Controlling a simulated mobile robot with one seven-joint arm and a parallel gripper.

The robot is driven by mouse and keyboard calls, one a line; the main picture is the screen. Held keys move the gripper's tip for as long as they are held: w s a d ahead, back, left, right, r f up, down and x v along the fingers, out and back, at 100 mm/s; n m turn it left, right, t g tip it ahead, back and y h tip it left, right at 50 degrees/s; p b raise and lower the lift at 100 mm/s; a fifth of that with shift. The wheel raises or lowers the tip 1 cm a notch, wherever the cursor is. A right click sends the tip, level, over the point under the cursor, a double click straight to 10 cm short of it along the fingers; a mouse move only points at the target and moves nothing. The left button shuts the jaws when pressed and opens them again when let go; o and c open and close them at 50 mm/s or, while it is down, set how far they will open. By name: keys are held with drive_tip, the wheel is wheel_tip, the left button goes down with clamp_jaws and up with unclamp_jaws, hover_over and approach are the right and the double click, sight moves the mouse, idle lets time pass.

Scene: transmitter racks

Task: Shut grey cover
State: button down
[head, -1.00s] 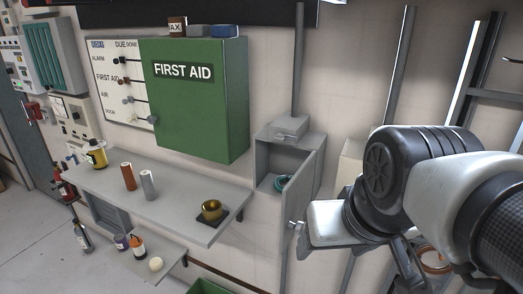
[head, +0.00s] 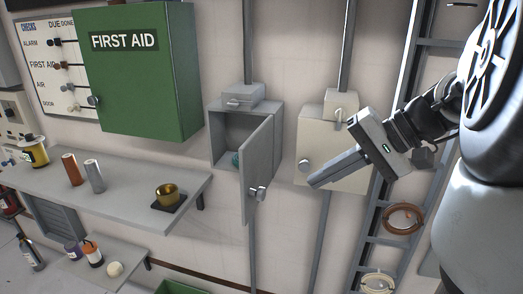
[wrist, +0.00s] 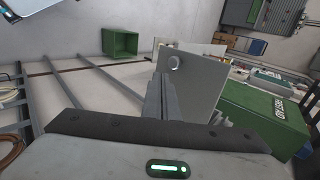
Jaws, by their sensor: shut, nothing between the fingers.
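The grey cover (head: 258,172) is the hinged door of a small grey wall box (head: 227,140). It stands open, swung outward, with a round knob (head: 257,193) on its outer face. A teal item (head: 235,159) shows partly inside the box. My gripper (head: 314,184) is shut and empty, to the right of the cover and apart from it, in front of a cream box. In the wrist view the cover (wrist: 200,88) and its knob (wrist: 174,62) lie just beyond my shut fingers (wrist: 160,90).
The cream box (head: 315,150) with a knob is on the wall behind my gripper. A green first aid cabinet (head: 140,75) and a shelf (head: 125,190) with a brass cup (head: 167,192) are to the left. A ladder-like rack (head: 365,240) with coiled cable stands right.

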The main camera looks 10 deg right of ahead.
drive_tip(key=w+a+f, duration=0.4)
drive_tip(key=a, duration=0.3)
drive_tip(key=shift+w+a+p, duration=0.15)
drive_tip(key=shift+a+p, duration=0.05)
drive_tip(key=shift+p, duration=0.1)
